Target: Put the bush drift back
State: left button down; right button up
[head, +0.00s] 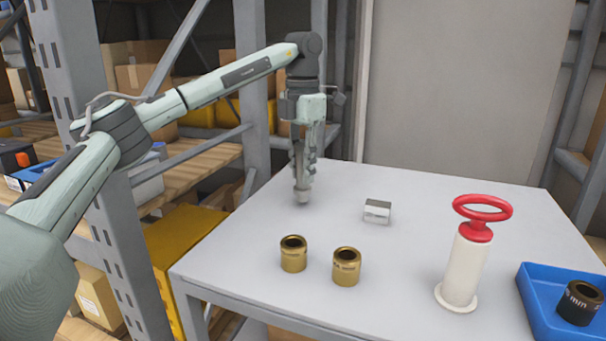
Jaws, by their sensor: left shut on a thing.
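My left gripper (304,178) points straight down above the back left of the grey table. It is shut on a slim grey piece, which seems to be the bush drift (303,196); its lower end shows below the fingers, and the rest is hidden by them. I cannot tell whether its end touches the table. Two brass bushes, a left one (293,254) and a right one (346,267), stand upright near the front edge. A small silver block (377,211) sits right of the gripper. My right gripper is out of view.
A white cylinder with a red ring handle (465,265) stands upright at the right. A blue tray (540,300) at the right edge holds a dark bush (580,303). The grey table (420,185) is clear at the back. Shelving posts (105,200) stand at the left.

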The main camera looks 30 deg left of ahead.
aim_at(303, 144)
pick_arm(q)
jog(key=shift+f, duration=0.7)
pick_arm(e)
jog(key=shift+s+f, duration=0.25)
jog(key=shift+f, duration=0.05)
pick_arm(q)
jog(key=shift+f, duration=0.1)
jog(key=c, duration=1.3)
grip_release()
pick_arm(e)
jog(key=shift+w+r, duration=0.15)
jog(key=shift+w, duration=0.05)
pick_arm(q)
notch_tip(303, 144, up, 7)
jog(key=shift+r, duration=0.1)
notch_tip(303, 144, up, 4)
jog(key=shift+r, duration=0.5)
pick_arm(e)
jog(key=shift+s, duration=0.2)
